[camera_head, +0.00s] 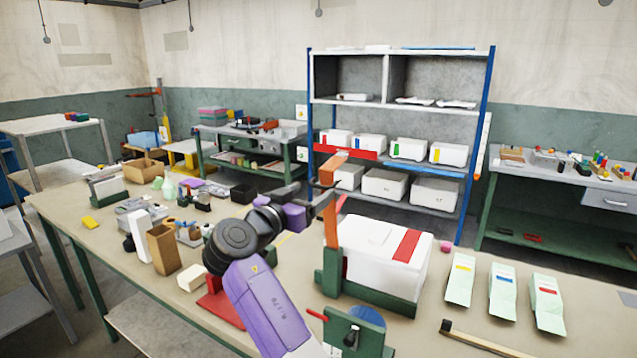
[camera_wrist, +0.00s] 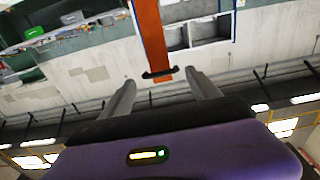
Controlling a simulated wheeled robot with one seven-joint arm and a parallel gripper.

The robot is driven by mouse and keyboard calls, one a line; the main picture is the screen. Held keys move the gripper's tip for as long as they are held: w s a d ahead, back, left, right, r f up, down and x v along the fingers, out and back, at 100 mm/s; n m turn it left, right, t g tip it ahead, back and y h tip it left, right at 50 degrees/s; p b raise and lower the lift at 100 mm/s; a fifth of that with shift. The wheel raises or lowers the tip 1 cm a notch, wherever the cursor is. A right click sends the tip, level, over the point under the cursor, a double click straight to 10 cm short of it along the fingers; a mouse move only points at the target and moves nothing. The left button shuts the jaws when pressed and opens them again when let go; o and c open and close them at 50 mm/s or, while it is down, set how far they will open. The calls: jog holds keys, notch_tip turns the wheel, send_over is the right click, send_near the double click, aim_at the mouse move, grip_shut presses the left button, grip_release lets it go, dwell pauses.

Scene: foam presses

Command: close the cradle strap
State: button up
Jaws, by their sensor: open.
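A white box (camera_head: 362,245) with a red band sits in a green cradle (camera_head: 372,291) on the bench. The orange cradle strap (camera_head: 331,222) stands up at the cradle's left side, its upper end above the box, not lying across the lid. In the wrist view the strap (camera_wrist: 150,30) runs down from the top edge to a dark end bar (camera_wrist: 160,73). My gripper (camera_wrist: 162,84) is open, its two grey fingers on either side of the strap's end with gaps visible. In the head view my gripper (camera_head: 322,200) is beside the upright strap, its fingertips partly hidden.
A green fixture (camera_head: 370,342) with a black knob stands in front of the cradle. Pale green packets (camera_head: 503,290) lie to the right, and a brown box (camera_head: 163,248) with small items stands left. A shelf (camera_head: 400,105) with white bins is behind.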

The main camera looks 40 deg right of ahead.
aim_at(318, 186)
jog(key=p+x, duration=0.2)
jog(key=x, duration=0.4)
jog(key=shift+w+d+r+p, duration=0.1)
jog(key=shift+w+d+p, duration=0.05)
jog(key=shift+d+p, duration=0.15)
jog(key=shift+w+d, duration=0.15)
jog(key=shift+d, duration=0.35)
grip_shut()
